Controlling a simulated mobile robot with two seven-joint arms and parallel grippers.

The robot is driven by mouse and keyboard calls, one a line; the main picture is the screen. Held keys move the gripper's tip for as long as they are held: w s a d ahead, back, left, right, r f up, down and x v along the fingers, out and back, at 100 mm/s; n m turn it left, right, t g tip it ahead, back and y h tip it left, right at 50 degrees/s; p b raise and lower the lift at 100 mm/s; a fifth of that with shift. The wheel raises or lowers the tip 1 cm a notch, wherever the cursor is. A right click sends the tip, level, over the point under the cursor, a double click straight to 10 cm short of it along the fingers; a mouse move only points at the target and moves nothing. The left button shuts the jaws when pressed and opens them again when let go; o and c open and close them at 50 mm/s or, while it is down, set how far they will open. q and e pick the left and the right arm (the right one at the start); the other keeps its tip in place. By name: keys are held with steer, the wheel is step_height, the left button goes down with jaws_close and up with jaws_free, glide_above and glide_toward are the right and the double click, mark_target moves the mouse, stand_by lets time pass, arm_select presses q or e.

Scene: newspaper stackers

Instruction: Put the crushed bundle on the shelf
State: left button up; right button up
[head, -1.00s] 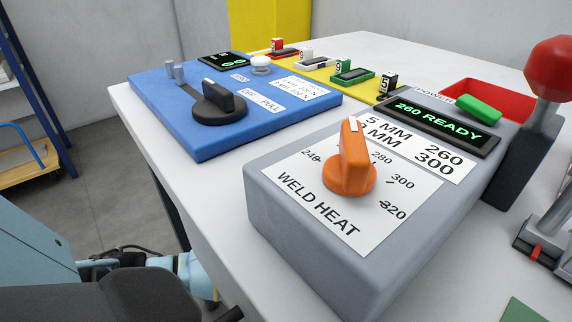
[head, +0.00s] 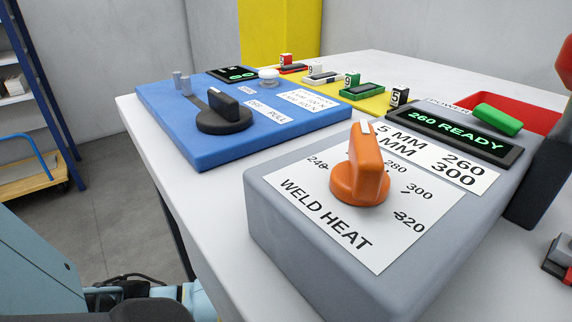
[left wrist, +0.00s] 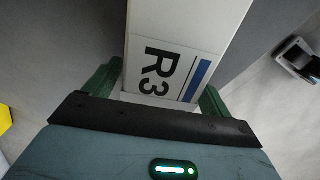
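In the left wrist view, my left gripper (left wrist: 160,92) has its two green fingers against both sides of a white block (left wrist: 160,25). The block carries a label (left wrist: 165,72) with "R3" and a blue stripe. It runs on past the top edge of the view. I cannot tell whether it is the crushed bundle. A blue-framed rack with pale shelves (head: 15,100) stands at the far left of the head view, mostly cut off. No bundle can be made out in the head view. My right gripper is not in view.
A white table (head: 165,150) fills the head view. A low cart (head: 30,180) and clear floor lie at the left.

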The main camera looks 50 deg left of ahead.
arm_select(q)
steer(key=shift+r+p, duration=1.7)
steer(key=shift+r, duration=2.25)
